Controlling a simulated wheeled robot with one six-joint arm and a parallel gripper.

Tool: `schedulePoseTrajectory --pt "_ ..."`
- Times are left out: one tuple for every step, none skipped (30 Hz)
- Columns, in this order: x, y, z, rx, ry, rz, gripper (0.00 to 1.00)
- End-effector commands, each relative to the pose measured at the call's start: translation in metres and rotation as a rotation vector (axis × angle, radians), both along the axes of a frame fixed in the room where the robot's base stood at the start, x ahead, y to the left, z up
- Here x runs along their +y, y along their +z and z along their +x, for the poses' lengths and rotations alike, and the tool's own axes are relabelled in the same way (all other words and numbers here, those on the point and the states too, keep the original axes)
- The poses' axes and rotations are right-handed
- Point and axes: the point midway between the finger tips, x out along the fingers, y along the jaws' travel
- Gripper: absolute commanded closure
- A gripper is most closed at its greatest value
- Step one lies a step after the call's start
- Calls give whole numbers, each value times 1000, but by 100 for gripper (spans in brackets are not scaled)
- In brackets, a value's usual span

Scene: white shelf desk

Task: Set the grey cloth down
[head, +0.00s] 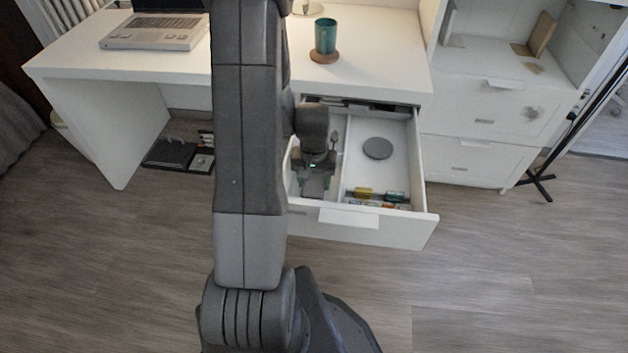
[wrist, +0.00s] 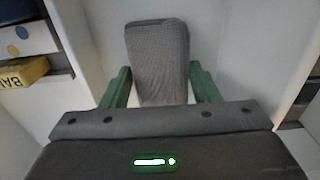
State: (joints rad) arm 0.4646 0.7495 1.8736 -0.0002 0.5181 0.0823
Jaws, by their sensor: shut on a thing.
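The grey cloth (wrist: 158,50) shows in the wrist view as a folded, textured piece between the two green fingers. My gripper (wrist: 158,85) is shut on it, and the cloth extends beyond the fingertips. In the head view my gripper (head: 314,182) is low inside the left compartment of the open drawer (head: 395,226). The cloth is hard to make out there. I cannot tell whether it touches the drawer floor.
A divider splits the drawer. The right compartment holds a dark grey disc (head: 377,148) and several small items, one yellow (head: 363,193), near the front. A teal cup (head: 325,38) on a brown coaster (head: 323,57) and a laptop (head: 153,31) stand on the white desk above.

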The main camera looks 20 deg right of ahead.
Motion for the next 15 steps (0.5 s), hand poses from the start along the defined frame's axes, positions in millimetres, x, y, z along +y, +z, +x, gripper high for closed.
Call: schedulePoseTrajectory --pt "0 0 0 0 0 0 69" --pt "0 0 0 0 0 0 69" --pt "0 -2 0 0 0 0 69" --pt "0 -3 0 0 0 0 69" --pt "0 -4 0 0 0 0 69" --pt "0 -3 0 0 0 0 41" --pt "0 -3 0 0 0 0 35" --pt "0 -3 0 0 0 0 29" --pt "0 -3 0 0 0 0 23" --pt "0 -3 0 0 0 0 23" --pt "0 -3 0 0 0 0 23" --pt "0 -3 0 0 0 0 23" --pt "0 -3 0 0 0 0 23" --pt "0 -3 0 0 0 0 23" --pt "0 -3 0 0 0 0 23"
